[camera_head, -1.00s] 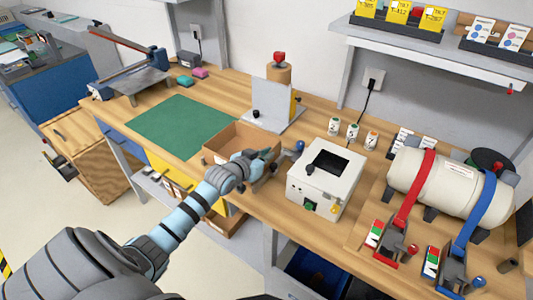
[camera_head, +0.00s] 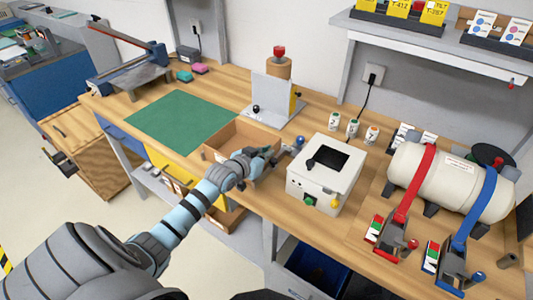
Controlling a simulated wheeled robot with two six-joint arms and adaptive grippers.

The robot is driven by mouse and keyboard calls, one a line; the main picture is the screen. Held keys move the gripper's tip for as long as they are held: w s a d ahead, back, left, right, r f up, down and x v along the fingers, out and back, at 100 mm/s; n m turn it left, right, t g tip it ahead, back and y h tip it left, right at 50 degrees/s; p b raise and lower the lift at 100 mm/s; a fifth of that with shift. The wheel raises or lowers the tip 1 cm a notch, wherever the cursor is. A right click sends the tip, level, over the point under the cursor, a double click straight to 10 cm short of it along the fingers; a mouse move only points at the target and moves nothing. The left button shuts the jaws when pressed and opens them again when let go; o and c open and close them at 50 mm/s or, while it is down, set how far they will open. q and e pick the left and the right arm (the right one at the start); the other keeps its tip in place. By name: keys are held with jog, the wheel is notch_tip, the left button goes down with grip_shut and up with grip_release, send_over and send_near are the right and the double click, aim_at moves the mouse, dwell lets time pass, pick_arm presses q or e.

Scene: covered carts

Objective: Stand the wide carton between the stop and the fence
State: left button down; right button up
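An open-topped brown cardboard box (camera_head: 222,142) sits on the bench just right of the green mat; I cannot tell whether it is the wide carton. My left gripper (camera_head: 268,155) is over the box's front right part and hides that side. Its fingers are small and partly hidden, so I cannot tell whether they are open or hold anything. Behind the box stands a grey fixture (camera_head: 271,94) with an upright plate, a flat base, a black knob and a yellow strip. I cannot tell which parts are the stop and fence. My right gripper is not in view.
A white machine (camera_head: 318,181) stands close right of the gripper, with a blue knob (camera_head: 299,142) between them. A strapped tank (camera_head: 447,172) is at the right. Small white containers (camera_head: 352,128) stand behind. The green mat (camera_head: 182,121) is bare.

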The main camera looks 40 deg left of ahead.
pick_arm(q)
jog(key=shift+f+b, duration=0.3)
jog(key=shift+f, duration=0.1)
jog(key=c, duration=1.7)
grip_release()
jog(key=shift+s+a, duration=0.1)
jog(key=shift+a, duration=0.05)
jog(key=shift+f, duration=0.1)
jog(key=v, duration=1.2)
